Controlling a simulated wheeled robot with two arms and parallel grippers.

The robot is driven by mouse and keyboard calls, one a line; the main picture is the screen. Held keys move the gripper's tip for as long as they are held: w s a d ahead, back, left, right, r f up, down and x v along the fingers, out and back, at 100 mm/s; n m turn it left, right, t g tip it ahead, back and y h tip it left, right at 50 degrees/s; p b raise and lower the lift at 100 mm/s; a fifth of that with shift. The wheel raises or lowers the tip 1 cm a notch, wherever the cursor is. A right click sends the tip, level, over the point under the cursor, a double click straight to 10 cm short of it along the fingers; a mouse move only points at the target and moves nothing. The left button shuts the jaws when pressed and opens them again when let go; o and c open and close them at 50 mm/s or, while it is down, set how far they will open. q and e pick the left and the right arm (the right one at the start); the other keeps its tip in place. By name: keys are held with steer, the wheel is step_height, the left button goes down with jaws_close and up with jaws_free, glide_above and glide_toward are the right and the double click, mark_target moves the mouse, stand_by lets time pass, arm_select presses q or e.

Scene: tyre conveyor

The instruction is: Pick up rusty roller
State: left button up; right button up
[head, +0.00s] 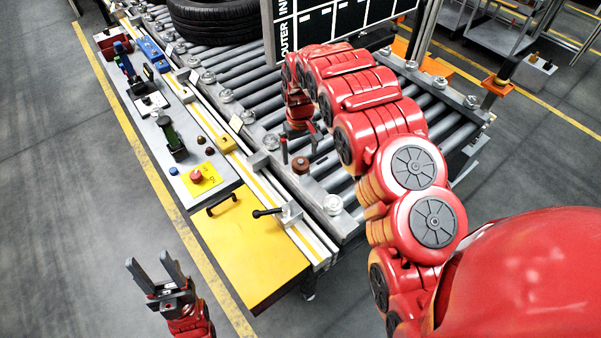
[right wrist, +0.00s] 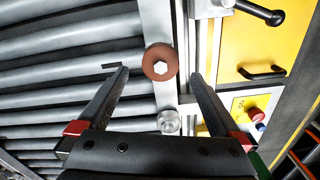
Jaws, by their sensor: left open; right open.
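The rusty roller (head: 300,165) is a brown round cap on the near rail of the conveyor, among pale metal rollers. In the right wrist view the rusty roller (right wrist: 152,68) is a brown disc with a pale hex bolt head in its middle. My right gripper (head: 299,146) is open, pointing down over the rail. In the right wrist view its two fingertips (right wrist: 159,74) lie on either side of the disc, with gaps on both sides and nothing held. My left gripper (head: 150,261) is open and empty over the floor at the lower left.
The conveyor (head: 235,72) carries a black tyre (head: 215,18) at the far end. A pale roller (right wrist: 169,122) stands on the rail beside the rusty one. A black clamp lever (head: 268,212) and a yellow panel (head: 245,250) are on the near side. A control panel (head: 200,176) adjoins.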

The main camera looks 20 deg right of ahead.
mark_target(300, 162)
steer(key=shift+f+p, duration=0.2)
steer(key=shift+p, duration=0.2)
steer(key=f+p, duration=0.1)
steer(key=f, duration=0.1)
steer(key=f+p, duration=0.1)
steer(key=shift+s+f+p, duration=0.3)
steer(key=shift+f+p, duration=0.05)
steer(key=shift+w+f, duration=0.1)
steer(key=shift+f, duration=0.45)
jaws_close()
